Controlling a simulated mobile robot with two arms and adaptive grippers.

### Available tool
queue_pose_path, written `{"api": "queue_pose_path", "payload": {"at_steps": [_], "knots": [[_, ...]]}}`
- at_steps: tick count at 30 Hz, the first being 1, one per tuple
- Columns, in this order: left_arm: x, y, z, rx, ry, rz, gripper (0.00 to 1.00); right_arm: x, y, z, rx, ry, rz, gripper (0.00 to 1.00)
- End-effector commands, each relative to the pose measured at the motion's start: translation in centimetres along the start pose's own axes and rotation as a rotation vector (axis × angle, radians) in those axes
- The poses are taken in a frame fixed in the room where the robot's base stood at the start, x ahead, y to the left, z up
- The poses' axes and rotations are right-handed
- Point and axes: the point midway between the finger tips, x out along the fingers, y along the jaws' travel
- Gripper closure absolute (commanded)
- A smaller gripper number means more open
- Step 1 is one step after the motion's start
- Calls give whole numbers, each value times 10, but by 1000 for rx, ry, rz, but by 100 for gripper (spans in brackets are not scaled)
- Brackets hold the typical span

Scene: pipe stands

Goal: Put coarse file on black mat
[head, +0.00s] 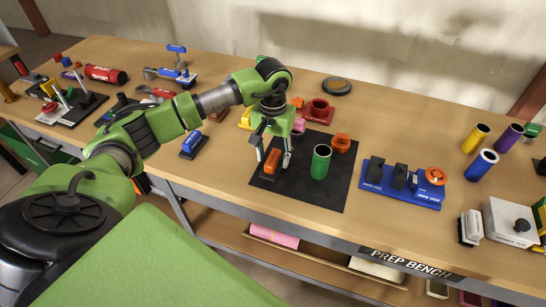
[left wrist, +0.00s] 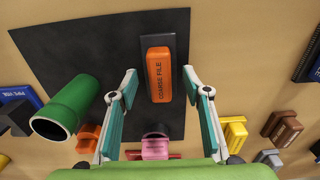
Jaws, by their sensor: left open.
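The coarse file (left wrist: 159,75), an orange block labelled "COARSE FILE" on a dark grey base, lies at the edge of the black mat (left wrist: 80,50). In the head view the file (head: 271,162) is at the left part of the mat (head: 318,195). My left gripper (head: 273,155) points down over it. In the left wrist view the teal fingers of the gripper (left wrist: 160,76) are open, one on each side of the file, with gaps between. Whether the base rests wholly on the mat is hard to tell. My right gripper is not in view.
A green pipe (head: 320,162) stands on the mat, with an orange fitting (head: 340,143) at its back right. A blue stand (head: 402,190) is right of the mat. A blue block (head: 193,145) sits to the left. The bench's front edge is close to the mat.

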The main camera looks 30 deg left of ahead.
Motion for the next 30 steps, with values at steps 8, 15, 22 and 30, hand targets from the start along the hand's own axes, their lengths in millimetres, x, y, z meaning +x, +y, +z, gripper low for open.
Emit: {"api": "queue_pose_path", "payload": {"at_steps": [8,15,22,30], "knots": [[-15,0,0,1,1,0,56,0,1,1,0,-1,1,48],[-27,0,0,1,1,-1,56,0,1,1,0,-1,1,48],[-38,0,0,1,0,0,56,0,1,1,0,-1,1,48],[-51,0,0,0,1,-1,56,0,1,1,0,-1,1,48]]}}
